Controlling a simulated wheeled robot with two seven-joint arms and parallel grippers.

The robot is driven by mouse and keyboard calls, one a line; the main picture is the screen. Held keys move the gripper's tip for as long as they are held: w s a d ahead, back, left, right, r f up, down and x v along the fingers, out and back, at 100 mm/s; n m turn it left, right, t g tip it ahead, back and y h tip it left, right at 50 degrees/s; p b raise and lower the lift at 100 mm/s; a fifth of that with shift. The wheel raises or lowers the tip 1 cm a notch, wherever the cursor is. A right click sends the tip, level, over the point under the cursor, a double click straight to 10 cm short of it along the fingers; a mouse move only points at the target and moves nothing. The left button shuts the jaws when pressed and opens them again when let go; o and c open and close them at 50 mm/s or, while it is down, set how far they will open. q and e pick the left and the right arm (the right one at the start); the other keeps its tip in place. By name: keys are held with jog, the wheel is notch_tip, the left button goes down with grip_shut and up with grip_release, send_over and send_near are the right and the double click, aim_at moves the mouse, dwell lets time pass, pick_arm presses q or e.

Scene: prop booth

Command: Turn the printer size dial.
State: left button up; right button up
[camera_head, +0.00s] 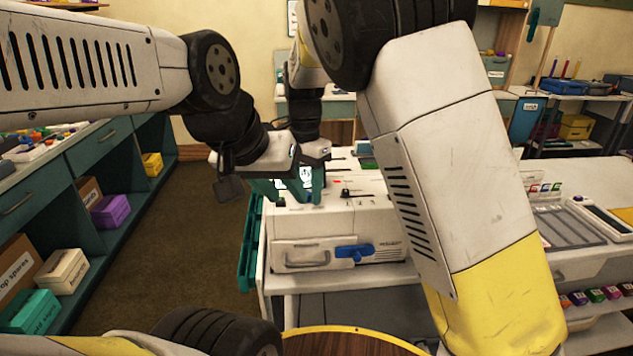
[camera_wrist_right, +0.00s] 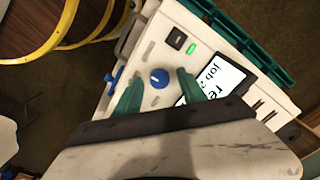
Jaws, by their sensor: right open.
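The printer (camera_head: 290,227) is a pale box on a white stand in the middle of the head view. A blue round dial (camera_wrist_right: 160,78) with a small white mark shows on its top in the right wrist view. My right gripper (camera_wrist_right: 160,84) is open, its teal fingers on either side of the dial in that view. Contact with the dial cannot be told. In the head view my left gripper (camera_head: 287,190) is over the printer's left part, where the two hands overlap. Its jaw opening is unclear, and I cannot make out the dial there.
A lit screen (camera_wrist_right: 212,82) and a black switch (camera_wrist_right: 176,38) are near the dial. A blue latch (camera_head: 354,252) is on the printer's front. A round yellow-rimmed wooden top (camera_head: 345,343) stands in front. Shelves (camera_head: 95,165) line the left; the floor (camera_head: 170,250) between is clear.

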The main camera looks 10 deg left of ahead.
grip_shut()
jog(key=shift+n, duration=0.3)
jog(key=n, duration=0.4)
jog(key=shift+n, duration=2.1)
grip_release()
